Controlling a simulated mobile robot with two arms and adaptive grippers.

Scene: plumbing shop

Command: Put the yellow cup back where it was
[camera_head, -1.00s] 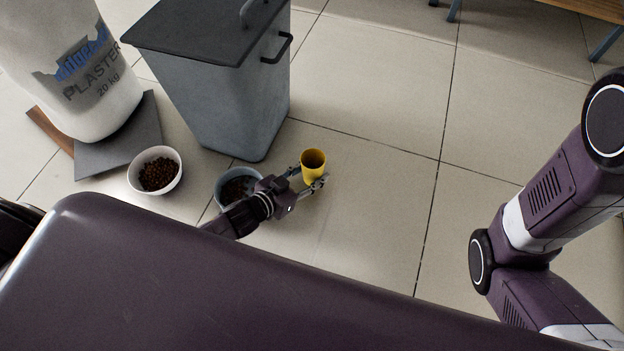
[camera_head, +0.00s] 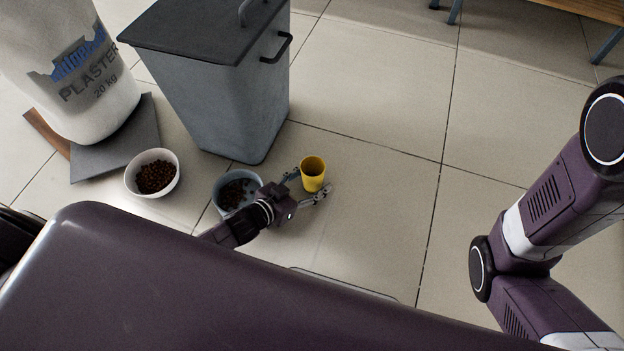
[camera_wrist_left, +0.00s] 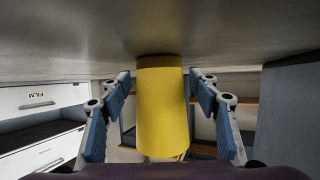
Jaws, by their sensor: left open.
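The yellow cup (camera_head: 313,174) stands upright on the tiled floor, right of the grey bin. My left gripper (camera_head: 309,185) is low by the floor with its fingers open, one on each side of the cup. In the left wrist view the yellow cup (camera_wrist_left: 163,108) is between the two blue-padded fingers of my left gripper (camera_wrist_left: 162,105), with a gap showing on both sides. My right arm shows at the right of the head view, but its gripper is out of the picture.
A grey-blue bowl (camera_head: 221,184) with dark bits is right beside my left wrist. A white bowl (camera_head: 133,178) of brown pellets is farther left. The grey bin (camera_head: 230,110) stands behind them, and a plaster bag (camera_head: 100,110) is at far left. Floor to the right is clear.

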